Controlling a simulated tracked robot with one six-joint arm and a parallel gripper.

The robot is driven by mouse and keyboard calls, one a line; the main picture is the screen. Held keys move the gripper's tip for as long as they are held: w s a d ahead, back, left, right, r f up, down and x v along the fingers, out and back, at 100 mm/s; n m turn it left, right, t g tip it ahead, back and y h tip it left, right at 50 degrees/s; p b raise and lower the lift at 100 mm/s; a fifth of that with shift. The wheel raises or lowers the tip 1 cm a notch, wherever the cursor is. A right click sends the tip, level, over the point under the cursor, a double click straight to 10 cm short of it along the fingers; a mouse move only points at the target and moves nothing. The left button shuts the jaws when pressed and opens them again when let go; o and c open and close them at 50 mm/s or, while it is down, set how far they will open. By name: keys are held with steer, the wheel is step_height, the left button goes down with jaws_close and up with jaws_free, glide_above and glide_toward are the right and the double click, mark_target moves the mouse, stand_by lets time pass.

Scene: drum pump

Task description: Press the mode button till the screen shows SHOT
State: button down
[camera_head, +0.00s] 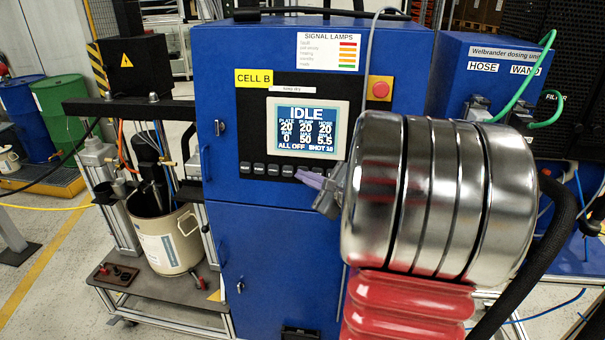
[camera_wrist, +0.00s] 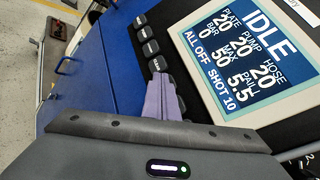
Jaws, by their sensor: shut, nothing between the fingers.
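The screen (camera_head: 306,125) on the blue cabinet reads IDLE in large letters, with a bottom line ALL OFF SHOT 10; it also fills the upper right of the wrist view (camera_wrist: 240,55). A row of small dark buttons (camera_head: 259,169) runs under the screen, and several show in the wrist view (camera_wrist: 150,48).
A red knob (camera_head: 380,88) sits on a yellow plate right of the screen. A beige drum (camera_head: 165,238) stands under the pump at left. A blue dosing unit (camera_head: 488,75) with green hoses is at right. Green and blue barrels (camera_head: 62,105) stand far left.

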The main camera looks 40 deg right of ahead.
steer(key=shift+s+a, duration=0.1)
steer(key=shift+s+a+r, duration=0.15)
steer(key=shift+s+a, duration=0.25)
steer(key=shift+a, duration=0.15)
steer(key=s+a, duration=0.1)
steer(key=a, duration=0.1)
steer(key=s+a+r, duration=0.1)
steer(key=s+a, duration=0.1)
stand_by(0.7)
stand_by(0.7)
